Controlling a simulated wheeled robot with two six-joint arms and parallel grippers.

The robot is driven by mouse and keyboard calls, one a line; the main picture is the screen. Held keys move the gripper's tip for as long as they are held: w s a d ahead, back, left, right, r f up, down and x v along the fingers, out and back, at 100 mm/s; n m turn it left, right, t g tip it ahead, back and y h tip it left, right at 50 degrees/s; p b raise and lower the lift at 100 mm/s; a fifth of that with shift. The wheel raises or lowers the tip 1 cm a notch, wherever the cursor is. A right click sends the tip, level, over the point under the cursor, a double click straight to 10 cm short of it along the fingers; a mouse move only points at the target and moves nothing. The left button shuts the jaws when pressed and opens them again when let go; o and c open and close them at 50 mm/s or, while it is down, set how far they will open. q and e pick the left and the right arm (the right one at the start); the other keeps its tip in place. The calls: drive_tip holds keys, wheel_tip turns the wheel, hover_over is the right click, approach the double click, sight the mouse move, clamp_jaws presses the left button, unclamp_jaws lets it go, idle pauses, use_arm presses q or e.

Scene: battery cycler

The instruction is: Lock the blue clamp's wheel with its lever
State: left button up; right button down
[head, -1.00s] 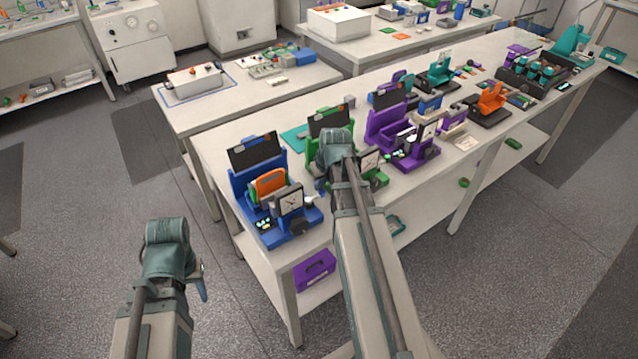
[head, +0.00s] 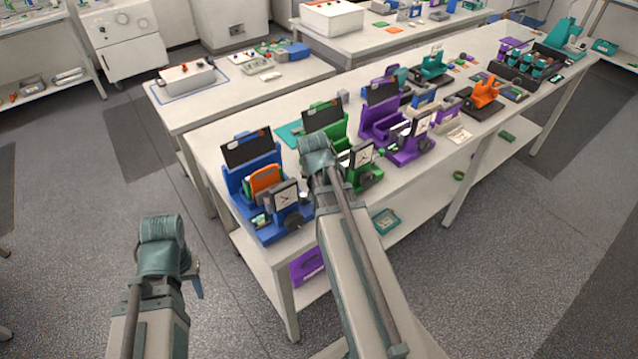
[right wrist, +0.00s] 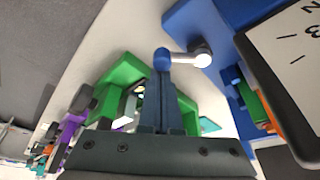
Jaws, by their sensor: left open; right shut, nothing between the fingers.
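The blue clamp (head: 236,187) stands at the near left end of the long bench, with an orange piece (head: 265,180) and a square dial (head: 286,195) on it. Its dark wheel (head: 292,222) is at the front right, below the dial. In the right wrist view, a pale lever rod (right wrist: 190,58) with a blue end lies just beyond my right gripper (right wrist: 161,80). The fingers are shut and empty, with their tips close to the blue end; I cannot tell whether they touch. My left gripper (head: 196,283) is open, over the floor away from the bench.
A green clamp (head: 334,125) stands close to the right of the blue one, beside my right wrist. Purple clamps (head: 379,122) and an orange device (head: 484,93) follow along the bench. A purple box (head: 306,265) sits on the lower shelf.

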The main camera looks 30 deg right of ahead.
drive_tip(key=shift+s+a+m+g+h, duration=0.15)
drive_tip(key=shift+s+a+m+g, duration=0.15)
drive_tip(key=shift+m, duration=0.65)
drive_tip(key=shift+s+a+m+g+h, duration=0.25)
drive_tip(key=shift+s+m, duration=0.1)
drive_tip(key=shift+m, duration=0.55)
drive_tip(key=shift+s+a+m+g+h, duration=0.1)
drive_tip(key=shift+s+a+m+g, duration=0.15)
drive_tip(key=shift+m, duration=0.7)
drive_tip(key=shift+w, duration=0.1)
drive_tip(key=shift+w+a, duration=0.3)
drive_tip(key=shift+w, duration=0.3)
drive_tip(key=shift+r, duration=0.1)
drive_tip(key=p+v, duration=1.3)
drive_tip(key=shift+a+r, duration=0.2)
drive_tip(key=shift+r, duration=0.1)
